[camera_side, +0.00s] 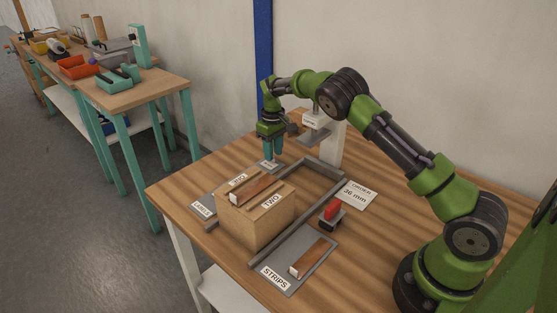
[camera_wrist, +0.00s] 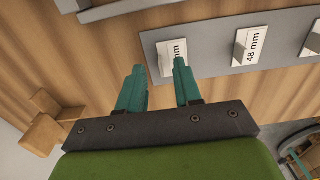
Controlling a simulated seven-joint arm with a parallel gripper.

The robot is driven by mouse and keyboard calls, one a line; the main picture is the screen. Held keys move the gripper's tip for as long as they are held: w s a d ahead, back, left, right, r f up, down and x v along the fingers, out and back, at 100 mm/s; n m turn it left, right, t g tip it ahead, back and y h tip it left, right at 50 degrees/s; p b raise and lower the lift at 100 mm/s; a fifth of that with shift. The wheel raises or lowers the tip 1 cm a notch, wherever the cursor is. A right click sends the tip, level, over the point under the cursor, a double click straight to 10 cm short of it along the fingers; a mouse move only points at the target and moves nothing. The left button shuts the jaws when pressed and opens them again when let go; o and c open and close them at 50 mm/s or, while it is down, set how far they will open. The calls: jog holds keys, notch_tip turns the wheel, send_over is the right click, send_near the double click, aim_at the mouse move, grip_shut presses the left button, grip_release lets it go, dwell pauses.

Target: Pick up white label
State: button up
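Several white labels lie in a row on a grey strip in the wrist view. The nearest label (camera_wrist: 172,56) ends in "mm"; its number is partly hidden. A label reading "48 mm" (camera_wrist: 250,46) lies to its right, and another label (camera_wrist: 314,38) is cut by the right edge. My gripper (camera_wrist: 158,66) is open and empty, its two teal fingers apart. The right fingertip overlaps the nearest label in this view; I cannot tell whether they touch. In the side view my gripper (camera_side: 273,152) points down at the back of the table.
A strips tray (camera_side: 283,276) is in front. A grey-white stand (camera_side: 331,142) rises beside my gripper.

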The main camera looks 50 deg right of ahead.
jog(key=shift+f, duration=0.8)
jog(key=shift+c, duration=0.5)
grip_shut()
